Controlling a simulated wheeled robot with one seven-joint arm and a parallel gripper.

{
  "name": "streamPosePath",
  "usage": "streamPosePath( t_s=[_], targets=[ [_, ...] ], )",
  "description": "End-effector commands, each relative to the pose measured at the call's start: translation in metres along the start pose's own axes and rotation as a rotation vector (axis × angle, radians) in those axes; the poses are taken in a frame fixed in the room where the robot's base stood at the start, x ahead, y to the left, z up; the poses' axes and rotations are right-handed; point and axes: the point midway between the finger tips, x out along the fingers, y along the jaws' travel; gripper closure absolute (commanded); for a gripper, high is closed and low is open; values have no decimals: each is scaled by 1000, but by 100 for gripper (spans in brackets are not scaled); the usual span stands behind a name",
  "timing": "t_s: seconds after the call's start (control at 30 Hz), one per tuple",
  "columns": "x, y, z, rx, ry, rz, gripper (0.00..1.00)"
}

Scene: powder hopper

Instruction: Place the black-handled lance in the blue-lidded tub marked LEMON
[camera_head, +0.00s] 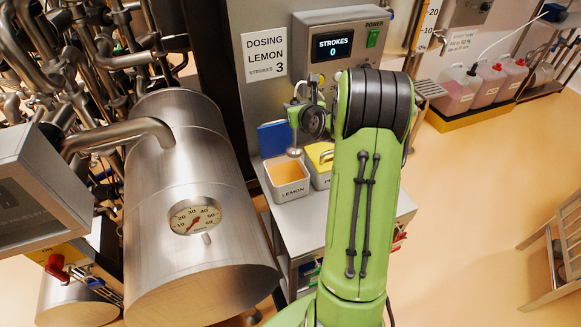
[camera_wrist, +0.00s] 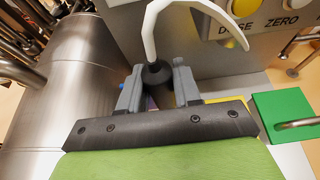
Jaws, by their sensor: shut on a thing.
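The tub marked LEMON (camera_head: 288,191) stands open on the grey bench in the head view, with orange-yellow powder in it. Its blue lid (camera_head: 275,138) stands tilted up behind it. My gripper (camera_wrist: 158,88) is shut on the black handle of the lance (camera_wrist: 155,73), which has a white hose curving up from its top. In the head view my gripper (camera_head: 308,118) is above the tubs, partly hidden by my green arm. A metal lance end (camera_head: 293,151) shows over the LEMON tub's back edge; I cannot tell whether it is inside.
A yellow-lidded tub (camera_head: 320,160) stands right beside the LEMON tub. A green lid with a metal handle (camera_wrist: 285,117) is at right in the wrist view. The dosing panel (camera_head: 335,48) reads STROKES 0. A large steel vessel (camera_head: 190,210) stands close on the left.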

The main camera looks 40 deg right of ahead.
Motion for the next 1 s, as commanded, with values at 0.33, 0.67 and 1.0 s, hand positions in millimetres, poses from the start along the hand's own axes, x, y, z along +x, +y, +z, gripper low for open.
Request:
streamPosePath(
  t_s=[0.33,0.67,1.0],
  targets=[
    [37,0,-92,4,4,0,100],
    [56,-1,-136,2,1,-2,100],
    [60,-1,-146,1,-2,-2,100]
  ],
)
